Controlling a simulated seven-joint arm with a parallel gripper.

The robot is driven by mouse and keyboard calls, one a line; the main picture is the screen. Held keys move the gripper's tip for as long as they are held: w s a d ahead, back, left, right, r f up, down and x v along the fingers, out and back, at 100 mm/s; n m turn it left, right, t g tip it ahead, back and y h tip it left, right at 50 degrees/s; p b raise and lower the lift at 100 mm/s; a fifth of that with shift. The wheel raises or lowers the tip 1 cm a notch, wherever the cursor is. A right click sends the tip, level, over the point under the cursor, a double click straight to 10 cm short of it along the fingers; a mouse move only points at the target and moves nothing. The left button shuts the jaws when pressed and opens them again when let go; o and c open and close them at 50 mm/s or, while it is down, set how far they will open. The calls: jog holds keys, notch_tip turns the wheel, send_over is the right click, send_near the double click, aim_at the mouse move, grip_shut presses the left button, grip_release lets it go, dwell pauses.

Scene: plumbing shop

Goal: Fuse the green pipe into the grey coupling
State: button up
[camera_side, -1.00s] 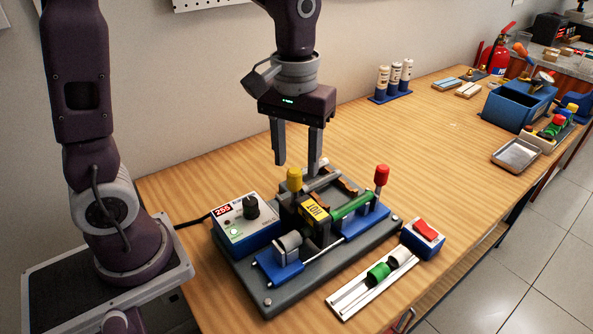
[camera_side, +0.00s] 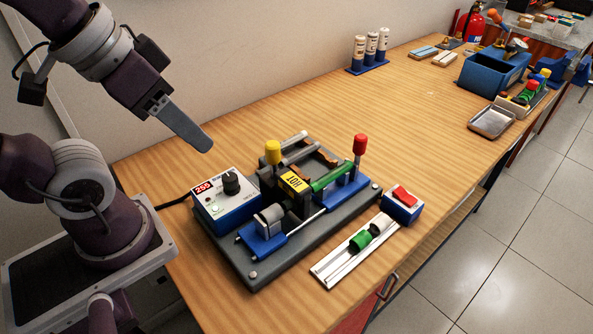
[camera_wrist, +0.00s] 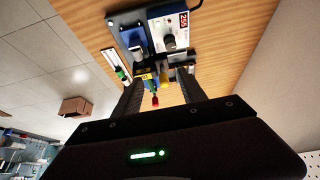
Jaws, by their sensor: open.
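The green pipe (camera_side: 332,177) lies in the blue clamp by the red-knobbed lever (camera_side: 360,145), on the right of the dark base. The grey coupling (camera_side: 269,217) sits in the blue holder at the front left. A dark heater block with a yellow HOT label (camera_side: 292,181) stands between them. Whether either part touches the heater is too small to tell. My gripper (camera_side: 204,145) is up and left of the fixture, tilted, clear of everything. In the wrist view its fingers (camera_wrist: 161,76) are apart and empty, with the fixture beyond them.
A control box reading 255 (camera_side: 228,201) stands left of the heater. A yellow-knobbed lever (camera_side: 273,152) rises behind it. A white rail (camera_side: 335,265) with green and dark pieces and a red switch box (camera_side: 403,202) are at front right.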

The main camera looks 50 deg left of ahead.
jog(key=w+r+n+g, duration=0.1)
jog(key=w+r+n, duration=0.35)
jog(key=w, duration=0.45)
jog(key=n+g, duration=0.4)
jog(key=n, duration=0.9)
send_over(361, 136)
notch_tip(361, 136, down, 10)
jog(key=shift+f, duration=4.8)
jog(key=c, duration=1.1)
jog(key=shift+o, duration=0.2)
jog(key=shift+s, duration=1.5)
jog(key=shift+o, duration=0.3)
jog(key=shift+s, duration=0.1)
